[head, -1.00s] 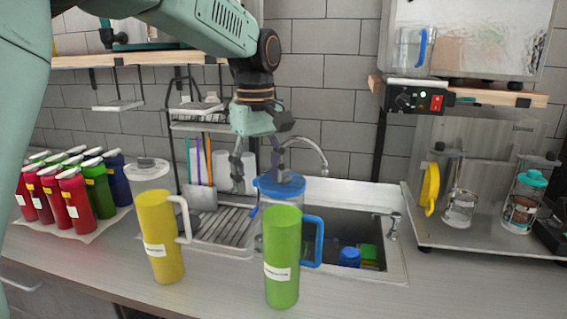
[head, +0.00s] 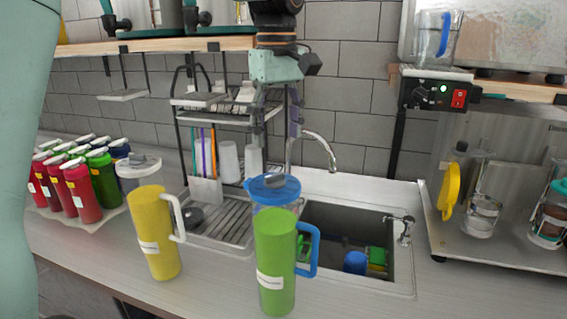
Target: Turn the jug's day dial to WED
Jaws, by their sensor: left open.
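Two jugs stand upright on the counter. The green jug (head: 276,262) has a blue handle and a blue lid (head: 272,187); the yellow jug (head: 153,234) has a white handle and a whitish lid (head: 139,167). Each has a white label, too small to read. Any day dial on the lids is too small to make out. My left gripper (head: 276,138) points down with its fingers apart, above the blue lid and clear of it, with nothing between the fingers. My right gripper is not in view.
Several red, green and blue bottles (head: 80,190) stand at the left. A dish rack (head: 212,215) and a sink (head: 340,235) with a curved tap (head: 322,146) lie behind the jugs. A metal stand (head: 500,240) with containers is at the right.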

